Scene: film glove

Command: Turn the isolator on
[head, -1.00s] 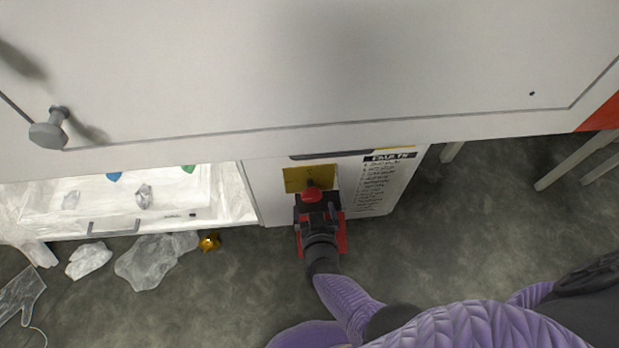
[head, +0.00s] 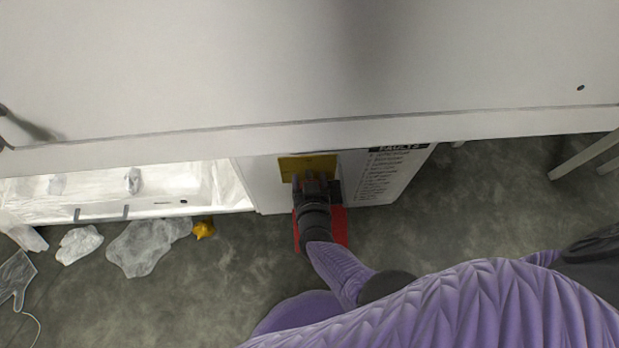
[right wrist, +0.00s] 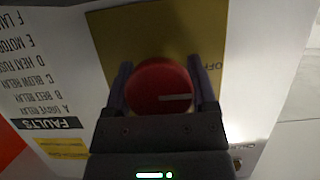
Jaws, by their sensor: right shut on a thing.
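The isolator is a round red knob (right wrist: 150,88) on a yellow plate (right wrist: 150,30), which also shows in the head view (head: 300,164) on the front of a white cabinet. A pale line on the knob's face lies level in the right wrist view, pointing right. Letters "OF" (right wrist: 213,67) show on the plate by the right finger, the rest cut off by it. My right gripper (head: 313,180) is shut on the red knob, one finger on each side in the right wrist view (right wrist: 159,66). In the head view the gripper mostly hides the knob. My left gripper is not in view.
A "FAULTS" list (head: 388,175) is beside the plate. A large white panel (head: 300,70) overhangs above. A lit white bay (head: 110,195) is at left. Clear plastic scraps (head: 148,245) and a yellow object (head: 204,228) lie on the floor. A red part (head: 337,230) shows behind my wrist.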

